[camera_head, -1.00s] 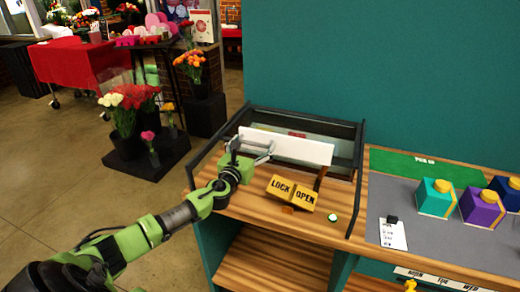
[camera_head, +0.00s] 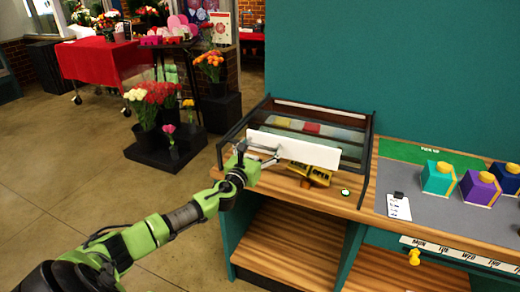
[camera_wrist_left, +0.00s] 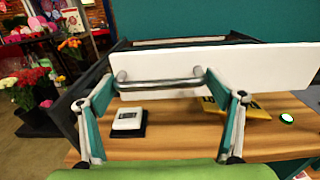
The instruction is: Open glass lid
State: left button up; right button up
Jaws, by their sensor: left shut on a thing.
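The glass case (camera_head: 229,140) with a black frame stands at the left end of the wooden counter. Its lid carries a long white front panel (camera_head: 312,153), also in the left wrist view (camera_wrist_left: 265,70). A metal bar handle (camera_wrist_left: 158,85) is fixed to the panel. My left gripper (camera_head: 262,153) is shut on this handle; in the wrist view its fingers sit at the bar's two ends. The panel stands out in front of the case and hides part of the yellow LOCK/OPEN sign (camera_head: 318,174). Colored items show inside the case. My right gripper is not in view.
A small green-lit button (camera_head: 345,192) sits on the counter, and a white box on a black base (camera_wrist_left: 129,120) is near the gripper. Boxes, including a teal one (camera_head: 437,180), stand on the grey mat at right.

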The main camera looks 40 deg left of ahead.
pick_arm(q)
jog(key=o, duration=1.3)
jog(key=shift+s+d, duration=0.1)
jog(key=shift+d, duration=0.05)
jog(key=shift+s, duration=0.15)
jog(key=v, duration=1.1)
jog(key=shift+s+d, duration=0.2)
jog(key=shift+s, duration=0.2)
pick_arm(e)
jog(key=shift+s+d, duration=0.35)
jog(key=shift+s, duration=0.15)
